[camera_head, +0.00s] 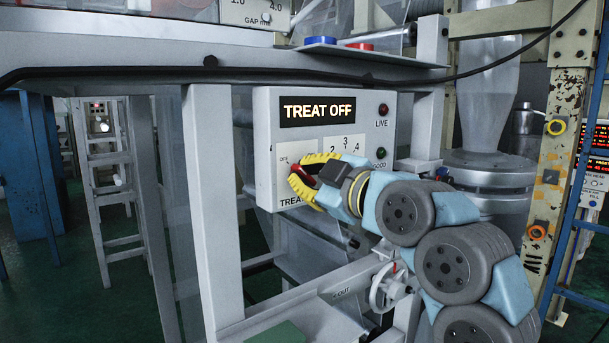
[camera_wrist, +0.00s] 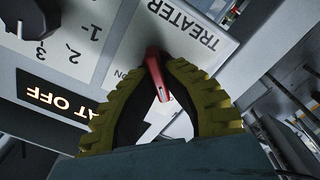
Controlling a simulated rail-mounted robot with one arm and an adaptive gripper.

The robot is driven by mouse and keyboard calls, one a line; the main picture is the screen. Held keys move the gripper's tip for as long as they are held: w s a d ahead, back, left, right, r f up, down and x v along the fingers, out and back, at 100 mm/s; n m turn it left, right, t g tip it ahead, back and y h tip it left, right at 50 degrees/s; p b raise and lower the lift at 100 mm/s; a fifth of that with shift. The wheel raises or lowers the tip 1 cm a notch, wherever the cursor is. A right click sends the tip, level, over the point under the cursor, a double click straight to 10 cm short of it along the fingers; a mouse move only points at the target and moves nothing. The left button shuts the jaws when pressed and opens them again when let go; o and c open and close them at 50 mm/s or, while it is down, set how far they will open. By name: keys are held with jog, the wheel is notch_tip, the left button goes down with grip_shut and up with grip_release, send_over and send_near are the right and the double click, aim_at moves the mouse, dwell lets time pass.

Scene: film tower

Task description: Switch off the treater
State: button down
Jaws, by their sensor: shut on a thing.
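The treater panel (camera_head: 264,150) is a pale grey box in the middle of the head view. Its lit display (camera_head: 317,111) reads "TREAT OFF". A red switch handle (camera_wrist: 156,74) sticks out of the white plate marked "TREATER" in the wrist view. My gripper (camera_head: 300,179) reaches in from the right at the panel's lower left, next to the "OFF" marking. Its yellow fingers are shut on the red handle, which also shows between them in the head view. The fingers and wrist hide part of the plate and its lettering.
A red LIVE lamp (camera_head: 383,110) and a green GOOD lamp (camera_head: 381,153) sit on the panel's right side. Several dial numbers show above my wrist. A grey post (camera_head: 211,200) stands left of the panel. A handwheel (camera_head: 388,289) is below my arm.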

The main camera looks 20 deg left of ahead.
jog(key=c, duration=1.1)
grip_release()
jog(key=shift+c, duration=0.2)
jog(key=v, duration=1.2)
